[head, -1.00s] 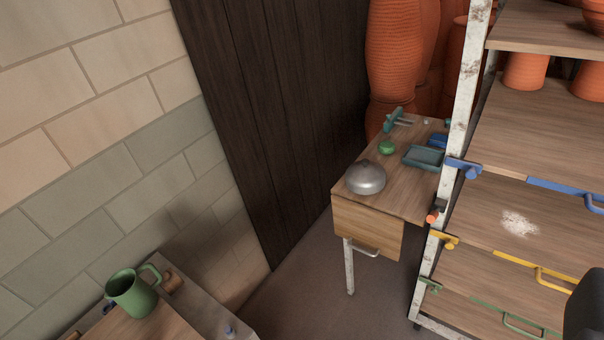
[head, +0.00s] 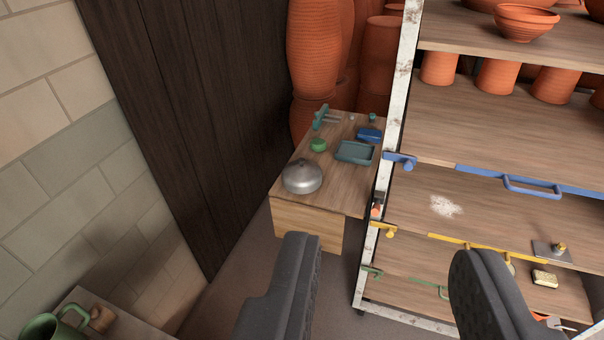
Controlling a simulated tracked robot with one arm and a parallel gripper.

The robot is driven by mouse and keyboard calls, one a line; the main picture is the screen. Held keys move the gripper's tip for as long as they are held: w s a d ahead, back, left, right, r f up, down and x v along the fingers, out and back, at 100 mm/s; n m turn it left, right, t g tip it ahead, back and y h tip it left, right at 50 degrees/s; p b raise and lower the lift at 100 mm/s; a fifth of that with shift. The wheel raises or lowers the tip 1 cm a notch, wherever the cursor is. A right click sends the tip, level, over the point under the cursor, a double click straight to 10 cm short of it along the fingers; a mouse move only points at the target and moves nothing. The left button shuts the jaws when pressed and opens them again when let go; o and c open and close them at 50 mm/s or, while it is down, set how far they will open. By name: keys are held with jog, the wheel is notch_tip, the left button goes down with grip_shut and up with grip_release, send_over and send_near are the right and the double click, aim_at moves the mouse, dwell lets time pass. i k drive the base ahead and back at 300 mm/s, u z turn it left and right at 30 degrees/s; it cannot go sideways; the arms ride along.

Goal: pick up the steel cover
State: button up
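The steel cover (head: 302,177) is a grey metal dome with a small knob on top. It sits near the front left corner of a small wooden table (head: 278,216) in the middle of the head view. My gripper (head: 385,262) shows at the bottom of the view as two dark fingers spread wide apart. It is open, with nothing between the fingers. It is apart from the cover, which appears above and slightly left of the left finger. The left finger overlaps the table's drawer front.
A green round item (head: 318,145), a teal tray (head: 354,152) and a blue item (head: 369,135) lie behind the cover. A rack with a white post (head: 397,110) stands close to the table's right. A dark wooden panel (head: 190,110) rises at left.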

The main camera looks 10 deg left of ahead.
aim_at(302, 176)
jog(key=u, duration=0.1)
jog(key=i, duration=1.5)
jog(key=z, duration=0.1)
